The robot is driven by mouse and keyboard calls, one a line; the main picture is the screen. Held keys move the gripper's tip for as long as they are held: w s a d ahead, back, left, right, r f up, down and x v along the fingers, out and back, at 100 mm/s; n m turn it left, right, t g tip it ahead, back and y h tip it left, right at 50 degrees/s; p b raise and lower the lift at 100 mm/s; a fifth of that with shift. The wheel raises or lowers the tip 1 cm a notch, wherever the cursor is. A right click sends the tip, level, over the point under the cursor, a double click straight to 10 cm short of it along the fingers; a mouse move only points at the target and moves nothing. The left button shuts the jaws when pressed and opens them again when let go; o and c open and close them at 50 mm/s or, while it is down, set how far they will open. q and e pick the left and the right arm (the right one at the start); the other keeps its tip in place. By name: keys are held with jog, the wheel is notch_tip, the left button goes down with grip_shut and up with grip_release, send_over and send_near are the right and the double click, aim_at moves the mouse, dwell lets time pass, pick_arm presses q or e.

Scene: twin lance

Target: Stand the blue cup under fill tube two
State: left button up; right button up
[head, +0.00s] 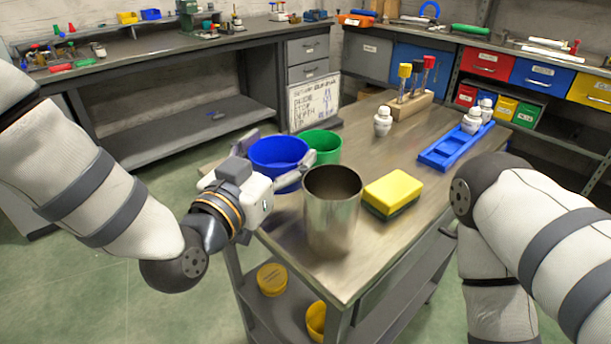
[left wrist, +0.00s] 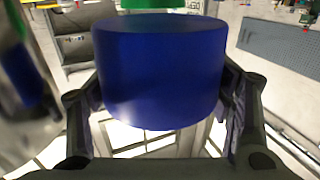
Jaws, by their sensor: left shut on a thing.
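The blue cup (head: 279,152) is at the cart top's left edge, with its open rim up. My left gripper (head: 280,163) is shut on it, with one finger on each side. The left wrist view shows the blue cup (left wrist: 160,75) filling the space between the fingers of my left gripper (left wrist: 165,105). I cannot tell whether the cup's base touches the cart top. I cannot pick out a fill tube in either view. My right arm comes in from the right, but its gripper is not in view.
A green cup (head: 325,147) stands close behind the blue one. A metal cup (head: 331,215) and a yellow sponge (head: 393,190) stand in front and right. A wooden block (head: 403,105), white bottle (head: 382,121) and blue tray (head: 448,150) are farther back on the cart (head: 375,235).

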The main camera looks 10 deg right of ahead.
aim_at(279, 164)
pick_arm(q)
notch_tip(279, 164, down, 5)
jog(key=shift+f+b, duration=0.15)
jog(key=shift+b, duration=0.15)
jog(key=shift+f, duration=0.2)
jog(key=o, duration=0.9)
jog(key=shift+c, duration=0.2)
